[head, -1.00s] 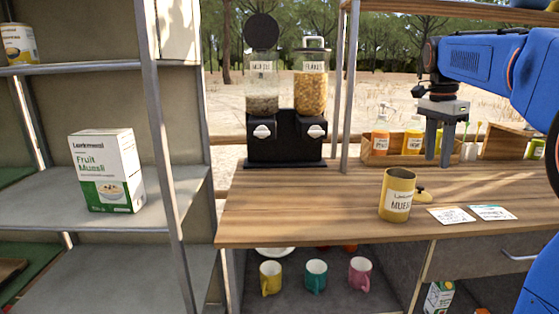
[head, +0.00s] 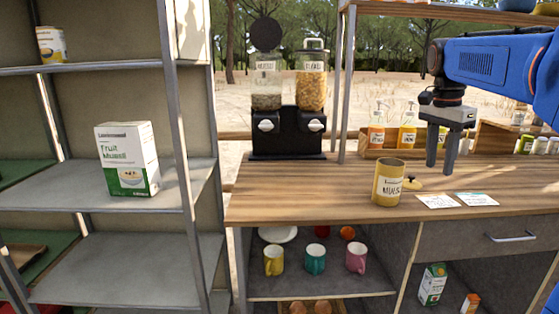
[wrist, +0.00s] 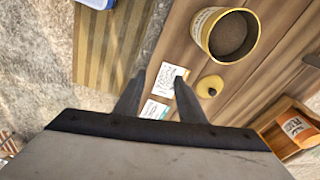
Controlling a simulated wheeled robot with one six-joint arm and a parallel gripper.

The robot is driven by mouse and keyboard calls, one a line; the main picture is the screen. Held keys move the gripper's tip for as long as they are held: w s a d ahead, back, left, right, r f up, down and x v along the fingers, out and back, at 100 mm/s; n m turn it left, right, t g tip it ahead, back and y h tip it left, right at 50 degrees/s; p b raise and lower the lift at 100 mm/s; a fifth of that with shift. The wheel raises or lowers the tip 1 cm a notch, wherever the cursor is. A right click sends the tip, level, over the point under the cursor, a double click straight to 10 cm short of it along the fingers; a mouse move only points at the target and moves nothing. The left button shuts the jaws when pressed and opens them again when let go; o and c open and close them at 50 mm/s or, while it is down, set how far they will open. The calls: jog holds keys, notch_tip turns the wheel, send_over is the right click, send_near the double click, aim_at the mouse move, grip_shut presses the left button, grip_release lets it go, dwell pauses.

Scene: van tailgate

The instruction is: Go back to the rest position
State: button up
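My gripper (head: 441,148) hangs above the right part of the wooden counter (head: 290,195), fingers pointing down and apart, with nothing between them. It also shows in the wrist view (wrist: 158,95), with both fingers spread over the cards. The yellow muesli canister (head: 388,184) stands open and upright on the counter, left of the gripper. In the wrist view the canister (wrist: 225,35) holds dark brown contents. Its yellow lid (head: 411,185) lies on the counter just right of it.
Two cards (head: 437,201) lie near the counter's front edge. A two-jar dispenser (head: 288,132) stands at the counter's back left. A wooden crate (head: 372,153) with bottles stands behind the gripper. A Fruit Muesli box (head: 128,160) stands on the left shelf. Mugs (head: 315,260) stand below the counter.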

jog(key=s+a+f+n+t, duration=0.1)
jog(key=s+a+f+n, duration=0.3)
jog(key=s+f, duration=0.4)
jog(key=s+a+f+n+t, duration=0.1)
jog(key=s+a+f+n, duration=0.3)
jog(key=s+f+n, duration=0.2)
jog(key=s+a+f+n+t+y, duration=0.1)
jog(key=s+a+f+n, duration=0.3)
jog(key=s+f, duration=0.5)
jog(key=s+t, duration=0.1)
jog(key=s, duration=0.3)
jog(key=shift+s+a+f+n, duration=0.2)
jog(key=shift+s+f+n, duration=0.15)
jog(key=shift+f+n, duration=0.05)
